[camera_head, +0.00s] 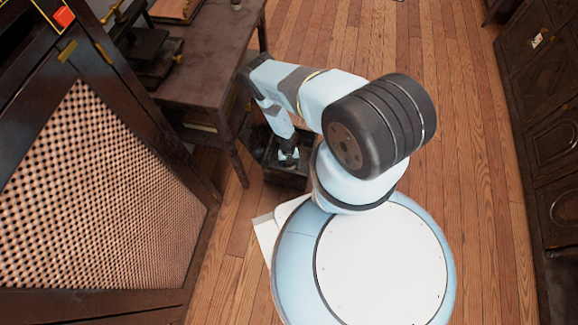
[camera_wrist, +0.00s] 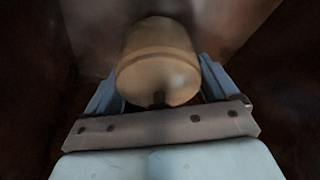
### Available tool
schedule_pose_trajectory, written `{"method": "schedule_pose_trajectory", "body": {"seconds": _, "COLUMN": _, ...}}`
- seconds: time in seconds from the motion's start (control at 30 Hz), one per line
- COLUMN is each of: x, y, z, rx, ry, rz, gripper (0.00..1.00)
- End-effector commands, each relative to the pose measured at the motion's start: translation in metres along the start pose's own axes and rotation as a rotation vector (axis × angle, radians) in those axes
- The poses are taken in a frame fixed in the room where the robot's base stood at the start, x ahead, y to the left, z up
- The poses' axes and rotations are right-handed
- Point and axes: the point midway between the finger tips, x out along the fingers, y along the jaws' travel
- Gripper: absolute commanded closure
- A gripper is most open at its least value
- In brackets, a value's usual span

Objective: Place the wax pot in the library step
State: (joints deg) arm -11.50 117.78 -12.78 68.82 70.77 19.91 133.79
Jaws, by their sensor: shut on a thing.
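The wax pot (camera_wrist: 158,60) is a round, tan, smooth pot with a shallow band and a small dark knob or stub at its near end. It sits between the two pale blue fingers of my gripper (camera_wrist: 158,82), which is shut on it. In the head view my gripper (camera_head: 287,156) points down over a dark, box-like piece on the floor, which looks like the library step (camera_head: 286,180). The pot is too small or hidden to make out in the head view. I cannot tell whether the pot touches the step.
A dark wooden table (camera_head: 207,62) with dark apparatus stands left of my arm, its leg close to the step. A cabinet with a lattice panel (camera_head: 95,200) fills the left. Dark carved cabinets (camera_head: 545,130) line the right. The plank floor (camera_head: 460,110) between is clear.

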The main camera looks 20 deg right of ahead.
Motion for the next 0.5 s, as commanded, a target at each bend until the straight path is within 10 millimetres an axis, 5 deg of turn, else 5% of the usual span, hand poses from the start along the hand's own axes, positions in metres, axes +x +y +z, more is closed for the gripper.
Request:
{"method": "schedule_pose_trajectory", "body": {"seconds": 0.13, "x": -0.0003, "y": -0.0002, "z": 0.0002, "rx": 0.000, "ry": 0.000, "rz": 0.000, "gripper": 0.63}}
{"method": "schedule_pose_trajectory", "body": {"seconds": 0.17, "x": -0.0001, "y": -0.0003, "z": 0.0000, "rx": 0.000, "ry": 0.000, "rz": 0.000, "gripper": 0.10}}
{"method": "schedule_pose_trajectory", "body": {"seconds": 0.27, "x": -0.0001, "y": -0.0005, "z": -0.0001, "rx": 0.001, "ry": 0.000, "rz": 0.000, "gripper": 0.00}}
{"method": "schedule_pose_trajectory", "body": {"seconds": 0.5, "x": -0.0006, "y": -0.0007, "z": -0.0001, "rx": 0.001, "ry": 0.000, "rz": 0.000, "gripper": 0.00}}
